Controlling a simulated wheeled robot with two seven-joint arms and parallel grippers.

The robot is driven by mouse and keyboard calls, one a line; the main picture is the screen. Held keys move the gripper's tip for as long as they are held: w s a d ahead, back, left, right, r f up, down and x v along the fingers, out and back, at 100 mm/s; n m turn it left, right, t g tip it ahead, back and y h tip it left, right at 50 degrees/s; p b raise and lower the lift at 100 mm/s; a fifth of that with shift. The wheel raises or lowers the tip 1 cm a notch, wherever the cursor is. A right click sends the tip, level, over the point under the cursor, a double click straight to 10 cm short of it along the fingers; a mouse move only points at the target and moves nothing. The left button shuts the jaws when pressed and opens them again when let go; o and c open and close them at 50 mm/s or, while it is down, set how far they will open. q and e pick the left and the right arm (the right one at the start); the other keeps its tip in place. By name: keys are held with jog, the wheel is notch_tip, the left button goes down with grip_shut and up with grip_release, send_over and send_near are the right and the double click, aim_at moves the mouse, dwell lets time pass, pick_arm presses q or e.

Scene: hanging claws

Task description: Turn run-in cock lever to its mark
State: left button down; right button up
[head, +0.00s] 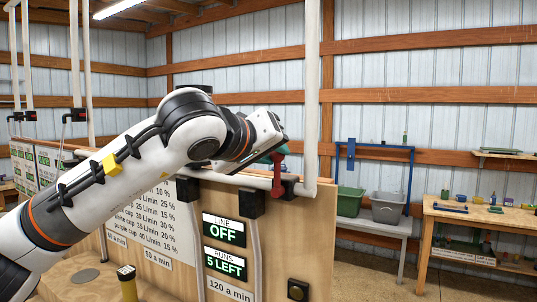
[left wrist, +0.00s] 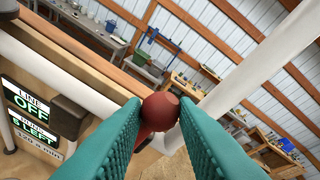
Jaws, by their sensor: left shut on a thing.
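The red cock lever (head: 277,182) stands at the right end of the white horizontal pipe, beside the tall white upright pipe (head: 312,90). My left gripper (head: 277,156) reaches it from the upper left and is shut on it. In the left wrist view, the teal fingers (left wrist: 160,125) close on both sides of the lever's round red knob (left wrist: 160,108). A black fitting (head: 290,186) sits next to the lever on the pipe. I cannot make out the lever's mark. My right gripper is not in view.
A wooden panel (head: 323,230) below carries a "LINE OFF" display (head: 224,232), a "RUNS 5 LEFT" display (head: 225,263) and a dark button (head: 298,290). The upright pipe is close on the right. A bench with bins (head: 388,208) and a workbench (head: 480,218) stand farther back.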

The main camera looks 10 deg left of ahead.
pick_arm(q)
jog(key=shift+d+f, duration=0.15)
jog(key=shift+f, duration=0.1)
jog(key=c, duration=1.1)
grip_release()
jog(key=shift+c, duration=0.2)
jog(key=shift+s+r, duration=0.1)
jog(key=shift+r, duration=0.05)
jog(key=shift+s+a+r+b, duration=0.1)
jog(key=shift+s+a+b, duration=0.15)
jog(key=shift+s+b, duration=0.1)
jog(key=b+v, duration=0.3)
jog(key=v, duration=0.8)
jog(key=shift+r, duration=0.1)
